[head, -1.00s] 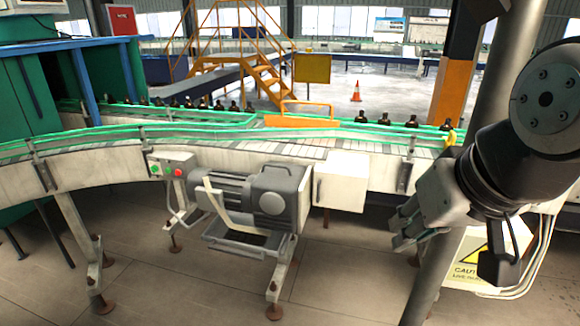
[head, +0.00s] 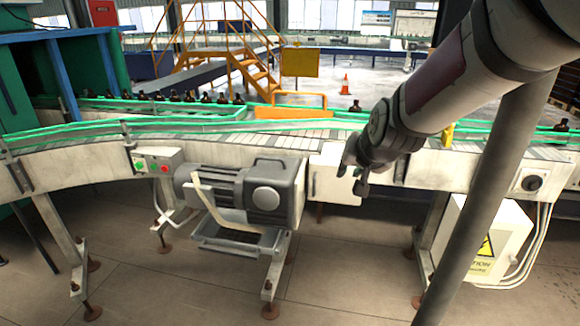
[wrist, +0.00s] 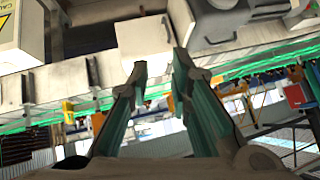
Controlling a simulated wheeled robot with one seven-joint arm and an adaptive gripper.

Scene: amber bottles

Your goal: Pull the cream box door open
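The cream box (head: 328,186) is mounted on the side of the conveyor, just right of the grey motor in the head view. Its front looks closed, and its right part is hidden behind my gripper. My gripper (head: 350,180) is in front of the box's right side in the head view. In the wrist view, which looks upside down, the cream box (wrist: 145,42) lies beyond the fingertips. My gripper (wrist: 160,68) is open there, its two fingers apart with nothing between them. I cannot see any contact with the box.
The grey motor (head: 250,195) hangs left of the box. A button panel (head: 155,162) is further left. The conveyor (head: 80,170) carries several amber bottles (head: 205,97). A white caution box (head: 490,240) and a grey pole (head: 480,220) stand to the right. Floor is free in front.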

